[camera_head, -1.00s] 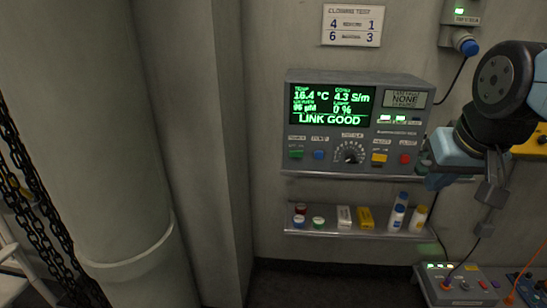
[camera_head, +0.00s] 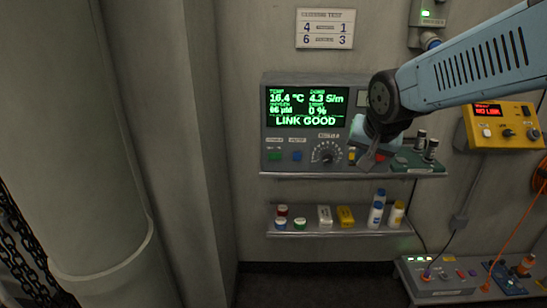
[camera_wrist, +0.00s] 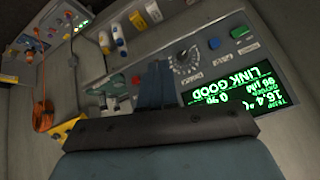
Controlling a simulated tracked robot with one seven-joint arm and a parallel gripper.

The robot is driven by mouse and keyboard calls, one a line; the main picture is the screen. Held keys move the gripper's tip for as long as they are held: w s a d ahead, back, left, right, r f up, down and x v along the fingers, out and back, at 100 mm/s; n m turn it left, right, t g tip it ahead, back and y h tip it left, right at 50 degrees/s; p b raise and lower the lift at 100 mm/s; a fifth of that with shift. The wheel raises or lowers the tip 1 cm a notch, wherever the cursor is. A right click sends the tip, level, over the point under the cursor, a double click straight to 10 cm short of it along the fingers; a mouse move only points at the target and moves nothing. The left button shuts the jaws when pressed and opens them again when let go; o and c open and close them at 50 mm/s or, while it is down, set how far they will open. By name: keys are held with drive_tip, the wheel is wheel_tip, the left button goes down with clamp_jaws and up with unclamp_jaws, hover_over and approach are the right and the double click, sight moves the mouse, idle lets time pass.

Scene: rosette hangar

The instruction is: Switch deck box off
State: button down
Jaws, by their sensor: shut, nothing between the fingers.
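A grey instrument box (camera_head: 330,100) with a lit green screen reading LINK GOOD hangs on the wall. I take it for the deck box, though I read no such label. Its front has a green switch (camera_head: 274,156), a blue button (camera_head: 297,156), a dial (camera_head: 327,152) and a yellow switch (camera_head: 351,156) partly behind my gripper. My gripper (camera_head: 368,160) is shut and empty in front of the panel's right part; I cannot tell whether it touches. In the wrist view its fingers (camera_wrist: 155,85) lie between the dial (camera_wrist: 187,58) and a red button (camera_wrist: 136,79), hiding the yellow switch.
A green block with dark knobs (camera_head: 420,153) sits right of my gripper. A shelf below (camera_head: 340,229) holds jars, small boxes and bottles. A yellow box (camera_head: 503,127) with a red display is on the right wall. A grey unit (camera_head: 447,281) stands lower right.

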drive_tip(key=w+a+f+m+t+y, duration=0.1)
drive_tip(key=w+a+f+m+y, duration=0.4)
drive_tip(key=w+a+f, duration=0.9)
drive_tip(key=w+a, duration=0.1)
drive_tip(key=a, duration=0.2)
drive_tip(key=shift+a+f+m, duration=0.2)
drive_tip(key=shift+a+m, duration=0.15)
drive_tip(key=shift+m, duration=0.05)
drive_tip(key=shift+w, duration=0.15)
approach(276, 159)
drive_tip(key=shift+w+a+f, duration=1)
drive_tip(key=shift+a+f, duration=0.9)
drive_tip(key=shift+f, duration=0.55)
drive_tip(key=shift+w, duration=0.15)
drive_tip(key=shift+w, duration=0.15)
